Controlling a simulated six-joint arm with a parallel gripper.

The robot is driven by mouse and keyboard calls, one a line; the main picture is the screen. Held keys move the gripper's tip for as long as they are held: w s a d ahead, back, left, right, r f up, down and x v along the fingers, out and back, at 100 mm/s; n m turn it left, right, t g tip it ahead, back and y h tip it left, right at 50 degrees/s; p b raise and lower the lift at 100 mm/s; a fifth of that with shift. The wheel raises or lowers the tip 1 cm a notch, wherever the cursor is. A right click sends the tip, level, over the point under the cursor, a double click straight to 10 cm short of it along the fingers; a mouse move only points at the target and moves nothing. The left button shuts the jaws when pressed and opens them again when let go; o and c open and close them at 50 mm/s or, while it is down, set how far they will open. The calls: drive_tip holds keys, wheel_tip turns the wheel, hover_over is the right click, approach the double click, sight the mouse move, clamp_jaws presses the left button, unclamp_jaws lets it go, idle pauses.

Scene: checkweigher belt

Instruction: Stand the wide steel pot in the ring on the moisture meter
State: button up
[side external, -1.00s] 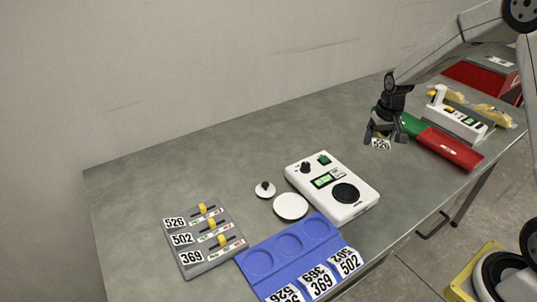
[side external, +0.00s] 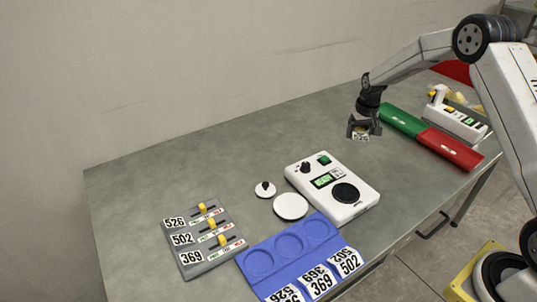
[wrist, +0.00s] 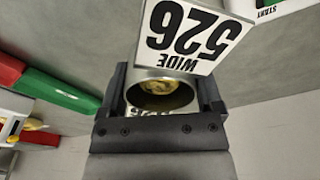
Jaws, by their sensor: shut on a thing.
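My gripper (side external: 363,128) is shut on the wide steel pot (wrist: 163,93), seen close in the wrist view between the two fingers. The pot carries a white tag (wrist: 187,37) reading "WIDE 526" and has something yellowish inside. In the side view the gripper holds the pot above the table, behind and to the right of the moisture meter (side external: 318,207), apart from it. The white meter has a dark round ring (side external: 345,193) on its top, a small green display and a black knob. The ring looks empty.
A blue tray (side external: 262,240) with round recesses and number tags lies in front of the meter. A white disc (side external: 291,206) and a small knobbed lid (side external: 265,189) lie to its left. A grey slider panel (side external: 190,257) is further left. Green (side external: 401,119) and red (side external: 452,149) strips lie right.

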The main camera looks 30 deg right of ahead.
hover_over(345, 151)
drive_tip(key=shift+s+f, duration=0.2)
drive_tip(key=shift+f, duration=1.15)
drive_tip(key=shift+s+f, duration=0.15)
drive_tip(key=shift+f, duration=1.2)
drive_tip(key=shift+w+f, duration=0.2)
drive_tip(key=shift+f, duration=1.55)
drive_tip(key=shift+f, duration=0.1)
drive_tip(key=o, duration=1.1)
drive_tip(key=shift+o, duration=0.2)
